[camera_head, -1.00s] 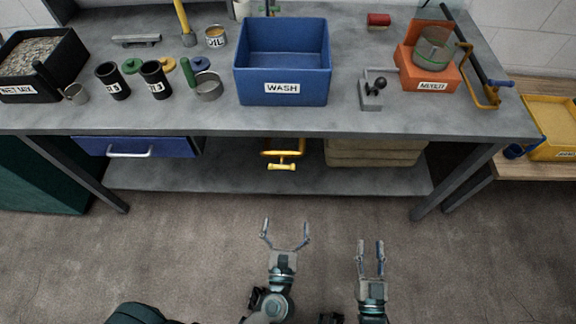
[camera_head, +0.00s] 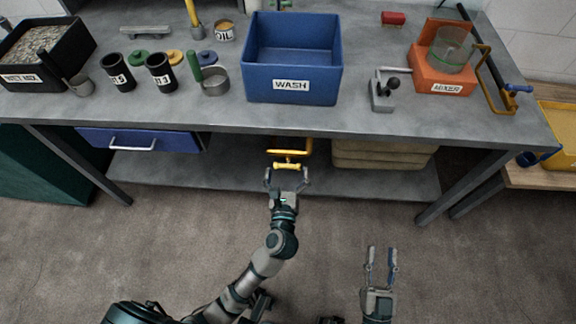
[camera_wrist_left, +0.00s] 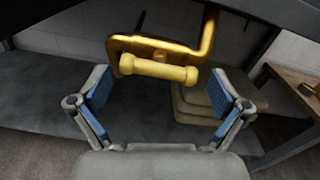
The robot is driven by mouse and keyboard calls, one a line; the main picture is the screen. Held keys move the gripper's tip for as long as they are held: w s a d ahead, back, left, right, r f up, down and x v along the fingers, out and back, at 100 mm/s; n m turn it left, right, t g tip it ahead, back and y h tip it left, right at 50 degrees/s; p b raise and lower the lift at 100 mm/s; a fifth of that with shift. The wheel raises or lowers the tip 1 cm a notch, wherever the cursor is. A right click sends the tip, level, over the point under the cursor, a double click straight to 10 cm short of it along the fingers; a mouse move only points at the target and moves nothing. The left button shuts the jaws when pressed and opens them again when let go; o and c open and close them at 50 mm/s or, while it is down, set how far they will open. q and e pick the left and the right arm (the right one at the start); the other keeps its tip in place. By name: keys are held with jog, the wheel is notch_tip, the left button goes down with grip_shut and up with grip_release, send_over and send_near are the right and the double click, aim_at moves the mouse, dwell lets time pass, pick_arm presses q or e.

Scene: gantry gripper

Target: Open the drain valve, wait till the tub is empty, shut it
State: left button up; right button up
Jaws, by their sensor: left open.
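The blue tub labelled WASH (camera_head: 291,86) stands on the workbench, and its inside looks blue with no water that I can make out. The yellow drain valve (camera_head: 289,153) hangs below the bench under the tub, with a yellow crossbar handle (camera_wrist_left: 158,68) at its front. My left gripper (camera_head: 287,175) is open, just in front of the handle. In the left wrist view the handle lies between and a little beyond the spread fingers (camera_wrist_left: 158,98), apparently untouched. My right gripper (camera_head: 381,255) is empty, its two fingers parallel and apart, low over the floor at right.
The bench edge (camera_head: 230,125) overhangs the valve. A lower shelf (camera_head: 220,185) and a tan stack (camera_wrist_left: 195,105) lie behind it. A blue drawer (camera_head: 140,141) is to the left. The orange mixer (camera_head: 440,80) and a small lever device (camera_head: 383,92) stand on the bench at right.

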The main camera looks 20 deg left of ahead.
pick_arm(q)
jog(key=shift+w+a, duration=0.2)
jog(key=shift+w, duration=0.5)
